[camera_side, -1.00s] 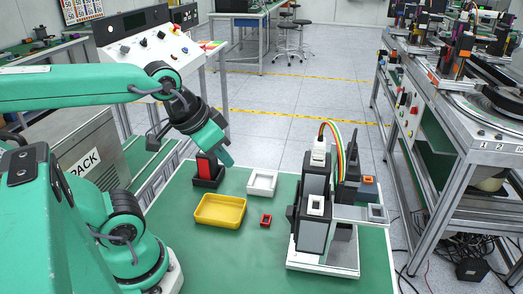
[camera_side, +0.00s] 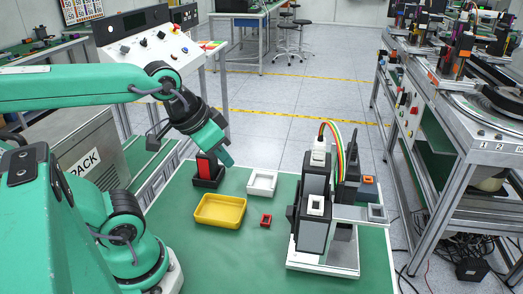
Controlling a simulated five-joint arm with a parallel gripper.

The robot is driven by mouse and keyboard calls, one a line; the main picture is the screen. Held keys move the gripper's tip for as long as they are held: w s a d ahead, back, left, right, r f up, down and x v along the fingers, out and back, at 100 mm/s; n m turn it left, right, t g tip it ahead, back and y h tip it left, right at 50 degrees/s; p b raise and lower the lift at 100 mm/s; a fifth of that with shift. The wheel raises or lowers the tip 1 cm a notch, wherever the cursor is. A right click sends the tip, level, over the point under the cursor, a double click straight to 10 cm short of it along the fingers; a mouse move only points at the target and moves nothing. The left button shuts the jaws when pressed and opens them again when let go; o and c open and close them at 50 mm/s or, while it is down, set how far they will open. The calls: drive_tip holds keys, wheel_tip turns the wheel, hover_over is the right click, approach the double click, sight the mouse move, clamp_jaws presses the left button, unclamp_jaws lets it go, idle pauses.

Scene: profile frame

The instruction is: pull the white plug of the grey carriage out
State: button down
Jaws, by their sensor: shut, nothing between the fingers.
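A fixture with a white base plate (camera_side: 322,266) stands at the right of the green table. It carries dark-sided grey blocks, one behind the other; the front grey block (camera_side: 312,236) has a white square piece (camera_side: 315,204) on top. A white plug (camera_side: 318,156) with coloured wires stands upright on top of the rear block (camera_side: 316,178). I cannot tell which block is the carriage. My gripper (camera_side: 229,162) is shut and empty, tilted down, well left of the fixture and apart from it.
A yellow tray (camera_side: 220,224) and a white tray (camera_side: 262,191) lie between my gripper and the fixture. A small red part (camera_side: 266,220) is near the yellow tray. A black holder (camera_side: 208,182) with a red block (camera_side: 206,166) stands below my gripper. Coloured wires (camera_side: 334,130) arch behind the plug.

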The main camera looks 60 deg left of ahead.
drive_tip(key=c, duration=1.5)
unclamp_jaws()
drive_tip(key=shift+w+r, duration=0.1)
drive_tip(key=shift+r, duration=0.05)
drive_tip(key=o, duration=0.3)
drive_tip(key=shift+w+d+r, duration=0.1)
drive_tip(key=shift+d+r, duration=0.05)
drive_tip(key=shift+o, duration=0.8)
drive_tip(key=w+d+r+m+g, duration=0.2)
drive_tip(key=w+d+r+m, duration=0.2)
drive_tip(key=r, duration=0.4)
drive_tip(key=shift+w+d+r+g+h, duration=0.15)
drive_tip(key=shift+w+d+g+h, duration=0.15)
drive_tip(key=shift+w+d, duration=0.6)
wheel_tip(320, 180, up, 6)
drive_tip(key=m+g, duration=0.3)
drive_tip(key=m, duration=0.2)
hover_over(320, 140)
drive_tip(key=shift+f, duration=0.25)
drive_tip(key=shift+f, duration=3.75)
